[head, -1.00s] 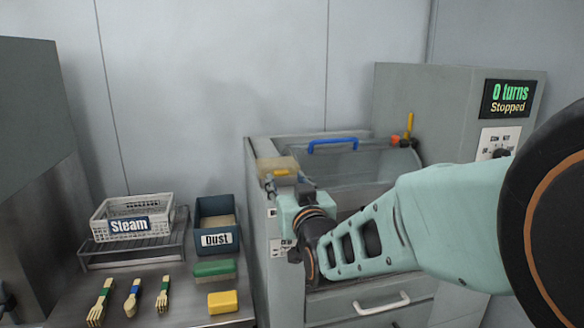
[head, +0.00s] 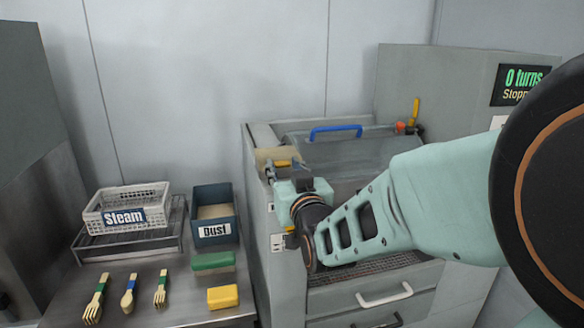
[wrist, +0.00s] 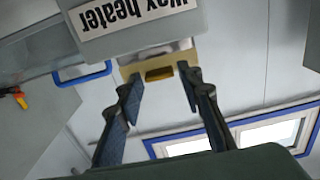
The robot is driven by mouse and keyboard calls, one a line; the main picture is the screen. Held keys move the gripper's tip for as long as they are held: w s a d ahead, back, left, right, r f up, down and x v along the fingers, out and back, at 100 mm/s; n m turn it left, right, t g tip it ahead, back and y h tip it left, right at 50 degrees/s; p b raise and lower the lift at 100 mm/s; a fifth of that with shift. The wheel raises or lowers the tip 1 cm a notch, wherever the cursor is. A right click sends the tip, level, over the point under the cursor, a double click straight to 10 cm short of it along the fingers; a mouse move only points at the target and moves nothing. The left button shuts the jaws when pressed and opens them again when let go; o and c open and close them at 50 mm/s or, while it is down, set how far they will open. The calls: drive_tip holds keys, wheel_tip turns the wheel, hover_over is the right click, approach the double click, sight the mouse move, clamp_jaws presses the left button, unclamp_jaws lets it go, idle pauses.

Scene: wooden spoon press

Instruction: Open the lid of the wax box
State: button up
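The wax box is a beige box (head: 270,155) on the left front corner of the grey machine, with a small yellow handle (head: 283,163). In the wrist view its pale front edge (wrist: 131,67) and the yellow handle (wrist: 160,74) show just past my fingertips, beside a "Wax heater" label (wrist: 130,15). The lid looks shut. My gripper (wrist: 159,78) is open, with one finger to each side of the handle and nothing held. I cannot tell whether the fingers touch anything. In the head view my wrist is just in front of the box and partly covers it.
The machine has a clear cover with a blue handle (head: 335,131) and a drawer with a white handle (head: 385,296). At left are a "Steam" basket (head: 128,207), a "Dust" bin (head: 213,214), green and yellow blocks, and wooden utensils. A display (head: 518,84) stands at right.

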clamp_jaws()
drive_tip(key=shift+r, duration=0.1)
